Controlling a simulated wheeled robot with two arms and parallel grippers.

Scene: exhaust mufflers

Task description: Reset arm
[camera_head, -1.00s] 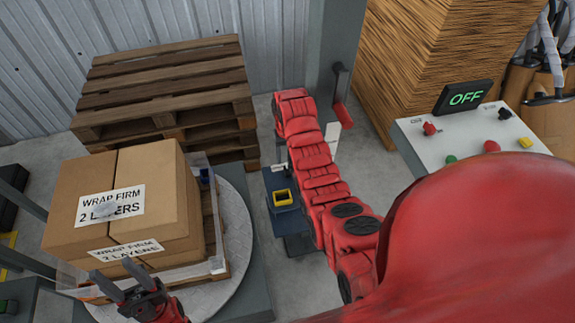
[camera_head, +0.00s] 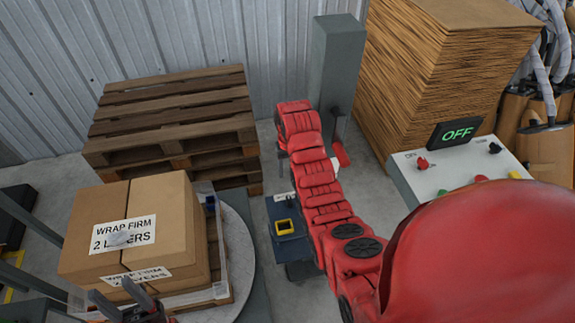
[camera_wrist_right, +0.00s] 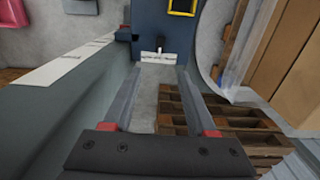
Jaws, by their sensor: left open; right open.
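My left gripper (camera_head: 113,292) is at the lower left edge of the head view, its two dark fingers spread, in front of the cardboard boxes (camera_head: 190,235). Nothing shows between its fingers.
The boxes stand on a pallet on a round turntable (camera_head: 240,250). Stacked wooden pallets (camera_head: 170,115) are behind. A grey column (camera_head: 338,65), a cardboard stack (camera_head: 440,60) and a control panel (camera_head: 405,170) reading OFF stand to the right. A blue unit (camera_head: 287,240) is beside my right arm.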

